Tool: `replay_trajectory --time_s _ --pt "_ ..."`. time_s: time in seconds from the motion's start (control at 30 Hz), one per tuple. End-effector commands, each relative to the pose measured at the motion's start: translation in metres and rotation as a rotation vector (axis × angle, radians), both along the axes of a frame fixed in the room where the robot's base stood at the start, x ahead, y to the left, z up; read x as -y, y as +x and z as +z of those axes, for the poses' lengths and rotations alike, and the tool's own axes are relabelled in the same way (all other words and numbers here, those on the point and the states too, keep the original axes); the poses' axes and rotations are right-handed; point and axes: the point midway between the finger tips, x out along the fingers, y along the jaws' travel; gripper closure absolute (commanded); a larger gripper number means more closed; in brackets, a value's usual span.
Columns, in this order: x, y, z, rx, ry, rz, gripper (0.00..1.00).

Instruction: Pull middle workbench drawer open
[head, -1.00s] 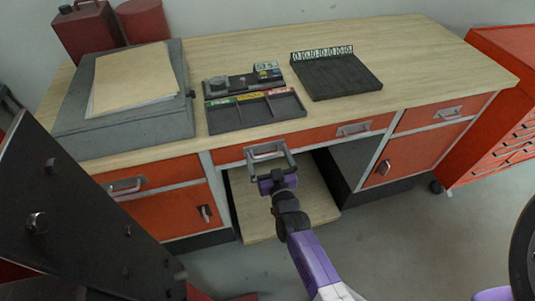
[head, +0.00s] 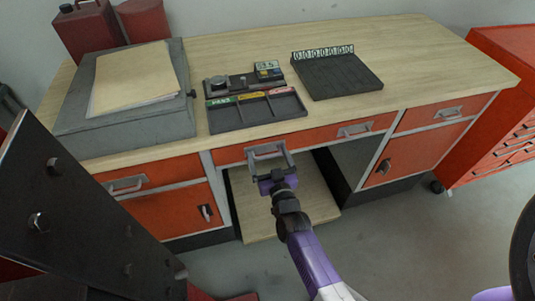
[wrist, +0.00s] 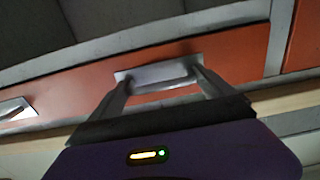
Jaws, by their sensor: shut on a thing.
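The middle workbench drawer (head: 305,138) is a wide orange front under the wooden top, flush with the bench as far as I can see. It has two metal handles. My gripper (head: 267,152) is at the left handle (wrist: 158,76), with a finger at each end of it. The fingers are shut on that handle. The right handle (head: 354,130) is free. In the wrist view the drawer front (wrist: 235,52) runs across the picture behind the handle.
Side drawers with handles flank it at left (head: 150,175) and right (head: 443,113). A lower wooden shelf (head: 310,195) lies under the middle drawer. A black panel (head: 75,220) stands near at left. Trays (head: 255,110) lie on the bench.

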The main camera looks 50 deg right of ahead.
Motion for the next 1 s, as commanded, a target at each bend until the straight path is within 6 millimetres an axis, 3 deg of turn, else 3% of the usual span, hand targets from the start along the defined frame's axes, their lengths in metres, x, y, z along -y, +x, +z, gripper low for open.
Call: replay_trajectory --time_s 0.37,1.0 --pt "-0.034 -0.054 0.001 -0.002 0.002 -0.004 0.81" --pt "-0.13 -0.2 -0.001 -0.004 0.0 -0.008 0.81"
